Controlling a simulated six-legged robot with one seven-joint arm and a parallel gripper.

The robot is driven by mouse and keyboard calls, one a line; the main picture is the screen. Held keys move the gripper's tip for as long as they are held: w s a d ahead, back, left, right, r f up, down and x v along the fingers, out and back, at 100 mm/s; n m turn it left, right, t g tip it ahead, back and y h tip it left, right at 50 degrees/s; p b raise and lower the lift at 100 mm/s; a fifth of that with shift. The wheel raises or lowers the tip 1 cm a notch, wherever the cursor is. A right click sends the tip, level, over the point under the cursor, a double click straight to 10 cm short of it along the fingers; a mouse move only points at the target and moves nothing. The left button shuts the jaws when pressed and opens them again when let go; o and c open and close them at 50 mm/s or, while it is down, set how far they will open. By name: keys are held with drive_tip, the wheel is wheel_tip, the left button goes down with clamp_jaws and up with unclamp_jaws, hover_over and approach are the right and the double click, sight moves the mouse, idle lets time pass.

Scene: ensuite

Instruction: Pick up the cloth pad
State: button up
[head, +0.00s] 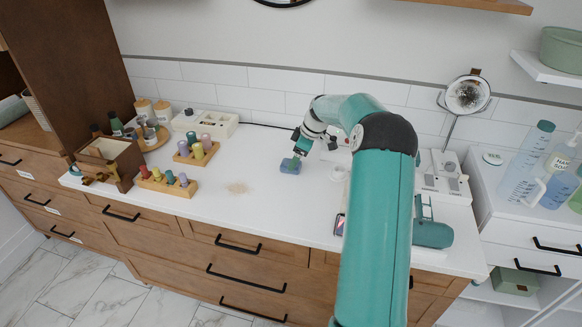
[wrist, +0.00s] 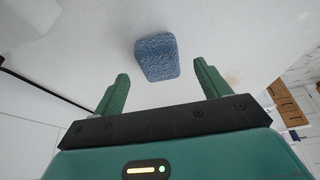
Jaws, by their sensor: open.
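The cloth pad (head: 290,166) is a small blue textured block lying on the white countertop. In the wrist view the pad (wrist: 158,57) lies ahead of my fingertips, roughly midway between them and apart from both. My gripper (wrist: 160,80) is open with two green fingers and nothing between them. In the head view my gripper (head: 297,157) is just above and beside the pad. Whether it touches the pad cannot be told there.
Wooden racks with coloured pegs (head: 167,181) and (head: 196,150) stand to the left on the white countertop (head: 250,215). A brown box (head: 110,160) is farther left. A light brown stain (head: 237,188) marks the counter.

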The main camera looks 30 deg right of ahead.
drive_tip(key=x, duration=0.3)
drive_tip(key=shift+w+f, duration=0.1)
drive_tip(key=shift+f, duration=0.2)
drive_tip(key=c, duration=1)
wheel_tip(320, 180, up, 10)
drive_tip(key=shift+r, duration=0.1)
drive_tip(key=o, duration=0.4)
drive_tip(key=shift+a, duration=0.1)
drive_tip(key=c, duration=0.4)
